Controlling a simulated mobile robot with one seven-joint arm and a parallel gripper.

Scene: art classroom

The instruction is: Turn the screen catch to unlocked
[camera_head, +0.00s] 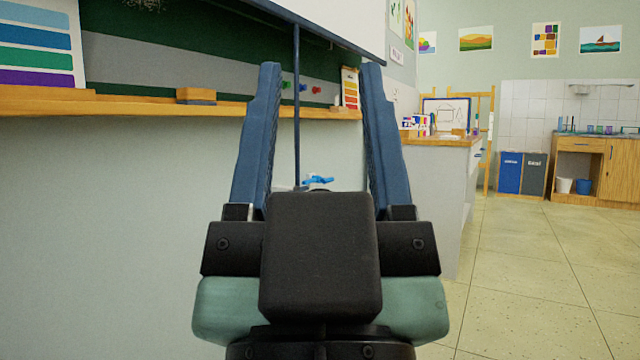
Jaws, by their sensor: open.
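My gripper (321,70) fills the middle of the view, its two blue fingers pointing up and away, wide apart with nothing held between them. A small bright blue handle-like piece (317,181), which looks like the screen catch, shows on the pale wall between the fingers, beyond them. It lies roughly sideways, and its lower part is hidden behind my gripper's dark body. A thin dark blue rod (296,110) hangs down to its left from the dark lower edge of the white screen (340,22). I cannot tell whether the catch is touched by the gripper.
A wooden ledge (130,103) runs along the wall below the green board (130,55), with a wood-and-grey block (196,96) on it. A counter (440,140) with art supplies stands right of the gripper. Open tiled floor (540,260) lies at the right.

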